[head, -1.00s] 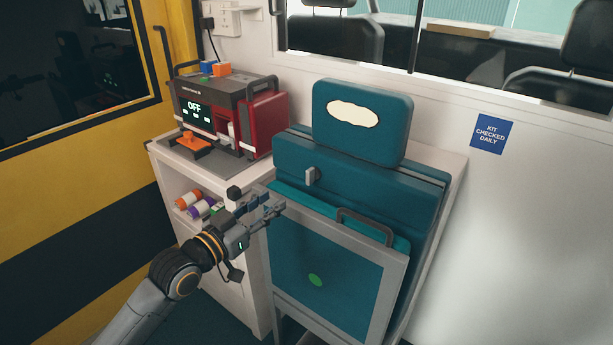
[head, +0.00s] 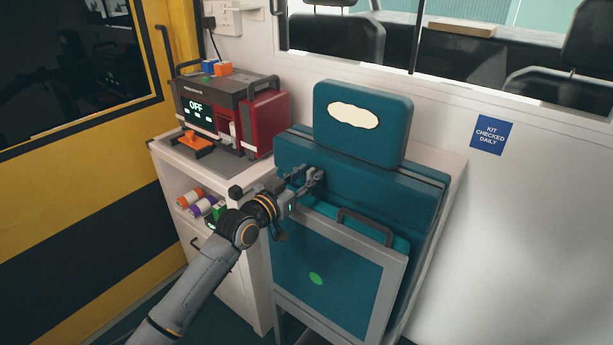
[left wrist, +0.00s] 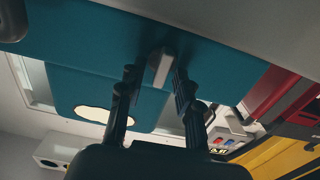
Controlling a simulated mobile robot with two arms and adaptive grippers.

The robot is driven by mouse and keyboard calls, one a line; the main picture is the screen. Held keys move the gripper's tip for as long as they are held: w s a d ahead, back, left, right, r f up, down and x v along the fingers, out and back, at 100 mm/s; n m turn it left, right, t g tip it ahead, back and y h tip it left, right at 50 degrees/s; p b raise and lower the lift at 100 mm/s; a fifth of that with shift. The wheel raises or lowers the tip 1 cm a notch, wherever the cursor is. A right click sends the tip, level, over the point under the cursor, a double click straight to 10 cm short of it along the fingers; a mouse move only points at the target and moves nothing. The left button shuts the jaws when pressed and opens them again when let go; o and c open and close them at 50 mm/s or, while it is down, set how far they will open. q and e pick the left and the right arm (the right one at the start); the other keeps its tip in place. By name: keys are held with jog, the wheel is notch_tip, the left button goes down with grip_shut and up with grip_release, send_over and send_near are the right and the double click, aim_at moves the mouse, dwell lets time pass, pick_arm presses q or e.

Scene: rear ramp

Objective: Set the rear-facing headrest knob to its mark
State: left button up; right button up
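The teal rear-facing seat has a headrest (head: 362,122) with a pale oval patch. The small light grey knob (left wrist: 161,66) sits on the seat's teal face below the headrest. In the head view my left gripper hides most of the knob. My left gripper (head: 308,180) is at the knob, its fingers pointing toward the seat face. In the left wrist view its two fingers (left wrist: 156,76) stand open on either side of the knob, with a gap showing on the left. I cannot make out a mark for the knob. My right gripper is not in view.
A grey-framed folded panel (head: 340,275) with a dark handle (head: 365,226) stands just below my left gripper. A white cabinet (head: 228,180) on the left carries a red and grey device (head: 232,112) reading OFF.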

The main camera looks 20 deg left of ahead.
pick_arm(q)
jog(key=shift+s, duration=0.1)
grip_shut()
jog(key=shift+r, duration=0.15)
jog(key=shift+a+n+p, duration=0.15)
jog(key=shift+n+p, duration=0.5)
jog(key=shift+n, duration=0.45)
jog(key=n+p, duration=0.1)
jog(key=n, duration=0.2)
jog(key=shift+a+n, duration=0.15)
jog(key=shift+n, duration=0.15)
jog(key=n+p, duration=0.1)
jog(key=n, duration=0.5)
jog(key=shift+w+a+p, duration=0.2)
jog(key=shift+p, duration=0.2)
jog(key=n, duration=0.4)
jog(key=n+p, duration=0.1)
jog(key=n, duration=0.1)
jog(key=shift+f, duration=0.35)
